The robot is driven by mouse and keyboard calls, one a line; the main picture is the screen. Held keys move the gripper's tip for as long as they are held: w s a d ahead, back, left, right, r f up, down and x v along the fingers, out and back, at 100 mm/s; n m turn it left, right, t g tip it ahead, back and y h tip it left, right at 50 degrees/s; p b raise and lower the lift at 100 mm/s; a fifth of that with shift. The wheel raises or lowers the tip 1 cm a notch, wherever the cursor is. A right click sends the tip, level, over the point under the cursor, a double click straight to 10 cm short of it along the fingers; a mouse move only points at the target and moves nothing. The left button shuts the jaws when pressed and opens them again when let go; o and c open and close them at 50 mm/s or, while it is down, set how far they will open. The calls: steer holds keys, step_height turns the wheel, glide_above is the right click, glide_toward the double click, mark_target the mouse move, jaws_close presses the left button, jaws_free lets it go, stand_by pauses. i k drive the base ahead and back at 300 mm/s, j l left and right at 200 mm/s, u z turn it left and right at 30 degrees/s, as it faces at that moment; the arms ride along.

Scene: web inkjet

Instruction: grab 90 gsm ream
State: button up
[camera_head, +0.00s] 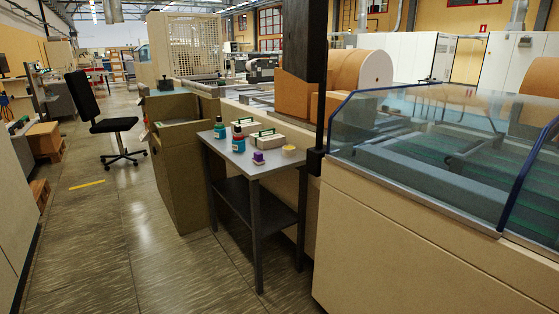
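No ream can be made out with a readable 90 gsm label. On a small grey table (281,166) stand two pale, box-like items with green tops, one nearer (266,139) and one farther back (246,127); I cannot tell whether either is a ream. Beside them are two teal bottles, one with a dark red cap (238,142) and one farther back (219,130). A small purple item (258,158) and a small yellowish item (289,150) sit nearer the right side. My gripper is not in view.
A large machine with a glass cover (440,150) stands right of the table. An olive-brown cabinet (183,185) stands to its left. A black office chair (113,125) is farther left. The floor in front (150,265) is clear.

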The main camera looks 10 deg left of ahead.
mark_target(267, 139)
steer(key=i+j+u, duration=0.95)
steer(key=i+u, duration=0.55)
steer(key=i, duration=1.8)
steer(key=i+z, duration=0.1)
steer(key=i, duration=0.35)
steer(key=i+j+z, duration=0.1)
steer(key=i, duration=0.35)
steer(key=i+j+z, duration=0.15)
steer(key=i, duration=0.3)
steer(key=i+j+z, duration=0.1)
steer(key=i, duration=0.3)
steer(key=j+z, duration=0.1)
steer(key=z, duration=1.95)
